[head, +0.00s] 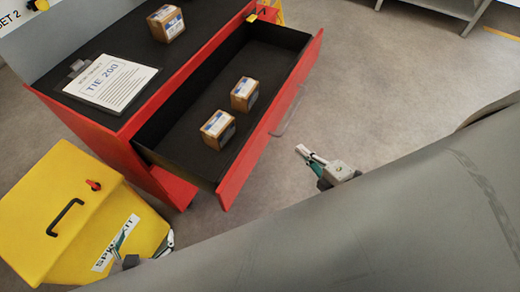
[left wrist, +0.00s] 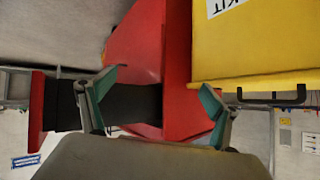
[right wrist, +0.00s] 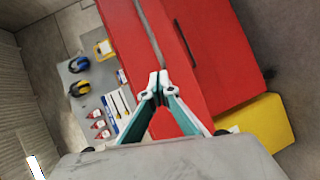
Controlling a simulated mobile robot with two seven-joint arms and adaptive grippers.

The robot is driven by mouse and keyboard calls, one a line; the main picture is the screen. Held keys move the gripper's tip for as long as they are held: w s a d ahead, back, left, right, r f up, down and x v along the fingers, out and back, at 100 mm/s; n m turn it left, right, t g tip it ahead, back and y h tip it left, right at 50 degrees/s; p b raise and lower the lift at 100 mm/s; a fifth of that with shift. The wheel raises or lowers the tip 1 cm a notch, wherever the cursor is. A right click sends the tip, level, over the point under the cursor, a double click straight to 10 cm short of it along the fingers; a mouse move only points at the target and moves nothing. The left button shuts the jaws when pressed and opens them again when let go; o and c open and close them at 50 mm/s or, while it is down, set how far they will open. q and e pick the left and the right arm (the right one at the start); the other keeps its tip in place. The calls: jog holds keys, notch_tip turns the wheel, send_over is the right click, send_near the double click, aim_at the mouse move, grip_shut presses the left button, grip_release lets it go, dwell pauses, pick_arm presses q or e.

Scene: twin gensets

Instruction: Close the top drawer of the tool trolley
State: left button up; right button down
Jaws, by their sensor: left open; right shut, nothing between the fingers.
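The red tool trolley (head: 105,135) stands at the upper left of the head view. Its top drawer (head: 270,118) is pulled out and holds two small boxes, a nearer box (head: 218,130) and a farther box (head: 244,94). My right gripper (head: 302,151) is shut and empty, a little to the right of the drawer front and apart from it in the head view. The right wrist view shows its fingertips (right wrist: 158,82) together before red trolley panels. My left gripper (head: 146,246) is low beside the yellow bin; the left wrist view shows its fingers (left wrist: 155,92) apart and empty.
A yellow spill kit bin (head: 95,210) stands against the near left of the trolley. A clipboard (head: 112,80) and another box (head: 166,22) lie on the trolley top. Grey floor (head: 400,90) right of the drawer is clear. A bench (head: 440,8) stands far back.

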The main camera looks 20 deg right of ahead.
jog(key=d+n+t+y+b, duration=0.1)
jog(key=d+n+y+b, duration=0.1)
jog(key=n, duration=0.5)
jog(key=n+g+y+b, duration=0.2)
jog(key=n+y+b, duration=0.35)
jog(key=n, duration=1.25)
send_near(263, 141)
jog(key=shift+y, duration=0.45)
jog(key=x, duration=0.6)
jog(key=shift+w+p, duration=0.35)
jog(key=shift+p, duration=0.05)
jog(key=shift+w+a, duration=0.1)
jog(key=shift+a, duration=0.05)
